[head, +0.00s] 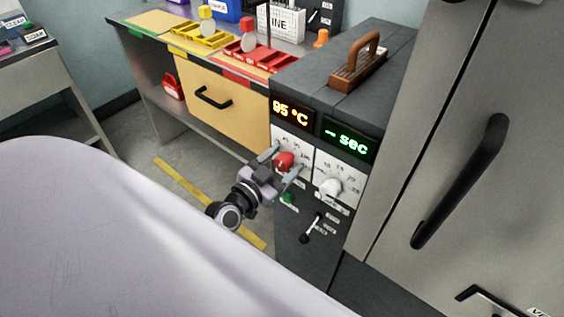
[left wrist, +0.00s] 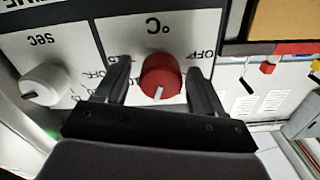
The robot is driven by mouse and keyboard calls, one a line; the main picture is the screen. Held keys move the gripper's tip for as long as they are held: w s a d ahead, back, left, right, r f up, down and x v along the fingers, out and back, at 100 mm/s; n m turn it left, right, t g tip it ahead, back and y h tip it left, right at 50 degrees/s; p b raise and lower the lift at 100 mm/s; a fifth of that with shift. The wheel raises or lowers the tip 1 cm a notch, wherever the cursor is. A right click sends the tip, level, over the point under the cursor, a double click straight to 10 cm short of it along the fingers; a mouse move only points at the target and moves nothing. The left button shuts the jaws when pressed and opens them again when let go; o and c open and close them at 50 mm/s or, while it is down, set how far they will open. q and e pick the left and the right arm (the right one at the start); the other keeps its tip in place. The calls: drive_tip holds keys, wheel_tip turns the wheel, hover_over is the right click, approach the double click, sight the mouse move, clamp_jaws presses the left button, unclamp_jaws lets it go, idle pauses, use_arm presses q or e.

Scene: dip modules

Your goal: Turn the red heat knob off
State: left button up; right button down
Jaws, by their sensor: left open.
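The red heat knob (head: 285,161) is on the white dial plate at the front of the dark machine (head: 345,95), below an orange display (head: 291,113) reading 95 °C. My left gripper (head: 281,163) is open at the dial, with a finger on either side of the knob. In the left wrist view the red knob (left wrist: 161,77) sits between the two dark fingers of the gripper (left wrist: 158,85), with gaps showing on both sides. A white pointer mark shows on the knob. OFF labels are on the plate beside it. My right gripper is not in view.
A white knob (head: 329,187) marked sec sits right of the red one, under a green display (head: 348,140). Below are a green button (head: 288,197) and a black lever (head: 312,228). A tall grey cabinet (head: 470,150) stands at right; a drawer bench (head: 215,105) stands at left.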

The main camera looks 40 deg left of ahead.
use_arm(q)
drive_tip(key=shift+c, duration=0.4)
drive_tip(key=c, duration=0.9)
